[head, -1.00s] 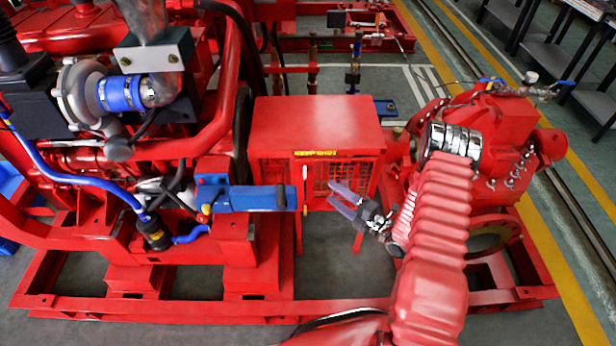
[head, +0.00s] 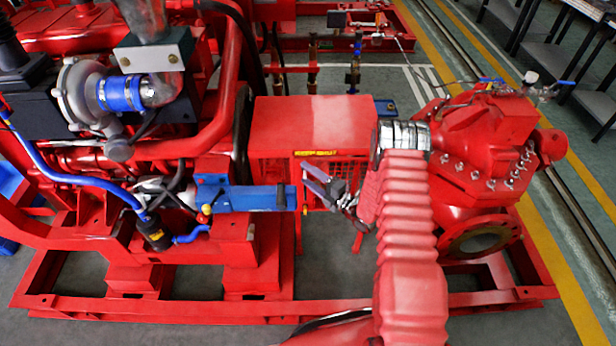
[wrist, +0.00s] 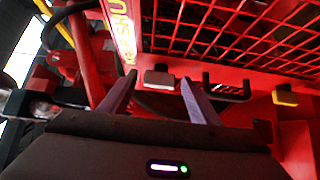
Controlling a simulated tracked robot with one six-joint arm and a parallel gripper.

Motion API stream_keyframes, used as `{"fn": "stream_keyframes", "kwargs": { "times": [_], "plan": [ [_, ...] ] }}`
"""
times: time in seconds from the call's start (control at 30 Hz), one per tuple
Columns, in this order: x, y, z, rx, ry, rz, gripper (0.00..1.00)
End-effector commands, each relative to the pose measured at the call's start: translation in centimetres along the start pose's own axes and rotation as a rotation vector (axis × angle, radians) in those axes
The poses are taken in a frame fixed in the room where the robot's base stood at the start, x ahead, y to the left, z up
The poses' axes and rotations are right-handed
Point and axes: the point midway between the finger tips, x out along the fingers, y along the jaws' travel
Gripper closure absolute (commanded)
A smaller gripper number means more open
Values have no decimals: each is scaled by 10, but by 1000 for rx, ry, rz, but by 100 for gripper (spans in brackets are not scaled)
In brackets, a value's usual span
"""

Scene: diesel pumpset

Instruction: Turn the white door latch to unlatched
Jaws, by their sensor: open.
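The white door latch (wrist: 158,78) shows as a small pale block on the edge of the red mesh door (wrist: 225,40) in the wrist view. It lies between the tips of my open gripper (wrist: 159,82), seemingly just beyond them; I cannot tell whether either finger touches it. In the head view my gripper (head: 308,176) points left in front of the enclosure's mesh front and its fingers cover the latch area.
A yellow block (wrist: 285,97) and a dark U-shaped handle (wrist: 228,92) sit to the right of the latch. A blue bar (head: 250,198) ends just left of my gripper. The red pump (head: 480,150) stands to the right.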

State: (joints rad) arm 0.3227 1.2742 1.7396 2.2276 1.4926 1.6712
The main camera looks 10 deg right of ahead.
Motion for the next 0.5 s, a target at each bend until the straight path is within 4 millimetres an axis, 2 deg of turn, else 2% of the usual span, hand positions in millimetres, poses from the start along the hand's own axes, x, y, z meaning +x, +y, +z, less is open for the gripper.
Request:
{"fn": "stream_keyframes", "kwargs": {
  "times": [0.23,0.5],
  "plan": [
    [0,0,0,0,0,0,44],
    [0,0,0,0,0,0,63]
  ]
}}
